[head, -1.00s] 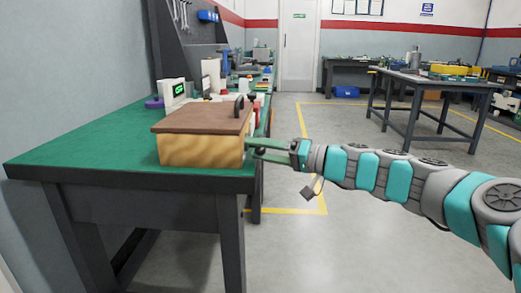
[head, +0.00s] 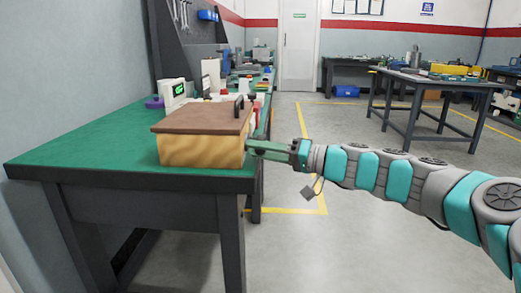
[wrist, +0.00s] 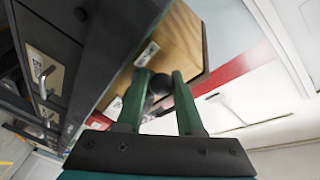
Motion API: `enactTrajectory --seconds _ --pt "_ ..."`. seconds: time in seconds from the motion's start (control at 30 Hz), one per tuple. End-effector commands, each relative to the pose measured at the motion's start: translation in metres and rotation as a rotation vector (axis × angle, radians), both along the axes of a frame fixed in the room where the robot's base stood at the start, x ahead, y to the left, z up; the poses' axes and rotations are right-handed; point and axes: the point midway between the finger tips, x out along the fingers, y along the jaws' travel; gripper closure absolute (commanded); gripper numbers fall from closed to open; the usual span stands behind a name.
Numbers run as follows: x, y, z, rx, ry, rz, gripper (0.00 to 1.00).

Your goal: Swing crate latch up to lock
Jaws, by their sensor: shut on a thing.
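The wooden crate (head: 200,152) with a brown lid sits on the near right corner of the green-topped bench. A dark hoop-shaped piece (head: 239,104) stands at the lid's right edge. My gripper (head: 252,147) reaches in from the right, its green fingers at the crate's right side. In the wrist view, the fingers (wrist: 160,82) are shut on a dark, rounded part (wrist: 160,84), apparently the latch, in front of the crate's pale wooden side (wrist: 179,38). The fingers partly hide this part, so I cannot tell its exact angle.
The green bench top (head: 90,150) is clear left of the crate. A white device with a green display (head: 173,90) and several small items stand behind it. The floor right of the bench is open, and another table (head: 430,83) stands farther back.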

Motion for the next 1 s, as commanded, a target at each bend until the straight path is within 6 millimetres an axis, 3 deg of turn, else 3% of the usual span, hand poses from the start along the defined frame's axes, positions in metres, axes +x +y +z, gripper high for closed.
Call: enactTrajectory --seconds 0.37,1.0 --pt "0.003 -0.002 0.017 0.006 0.201 -0.005 1.0" --pt "0.019 -0.003 0.035 0.027 0.802 -0.008 1.0"
